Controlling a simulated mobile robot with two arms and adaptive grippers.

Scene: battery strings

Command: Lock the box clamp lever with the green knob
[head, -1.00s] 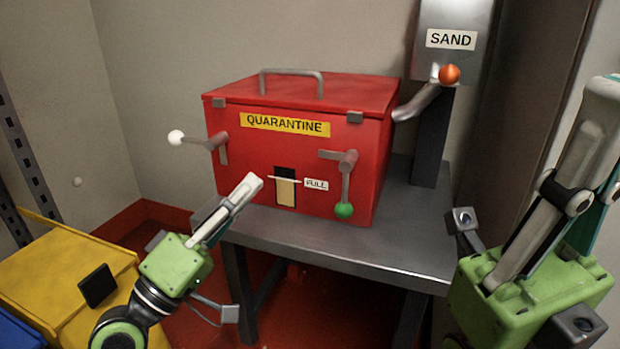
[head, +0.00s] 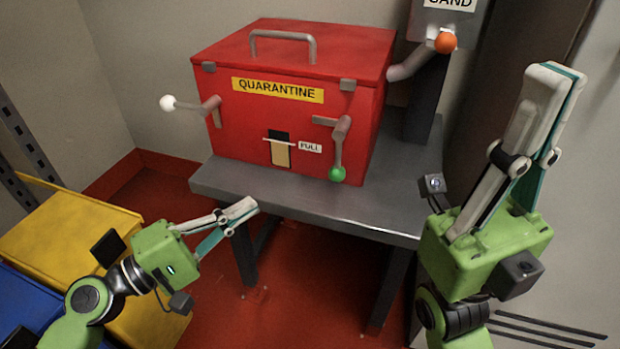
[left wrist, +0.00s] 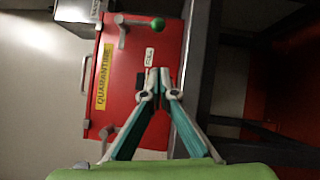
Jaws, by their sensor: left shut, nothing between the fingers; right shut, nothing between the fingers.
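The red quarantine box (head: 240,120) stands on a grey metal table. Its right clamp lever (head: 340,140) hangs down, with the green knob (head: 338,174) at its lower end. The left clamp lever points out to the left and ends in a white knob (head: 168,103). My left gripper (head: 250,208) is shut and empty, in front of the table's front left edge, below the box. In the left wrist view the green knob (left wrist: 157,24) shows beyond the fingertips, clear of them. My right gripper (head: 562,72) is shut and empty, pointing up at the right, apart from the box.
A sand dispenser (head: 440,20) with an orange knob (head: 445,42) stands behind the box at the right. Yellow (head: 50,235) and blue (head: 20,305) bins are at the left. The table top (head: 380,212) is bare in front of the box.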

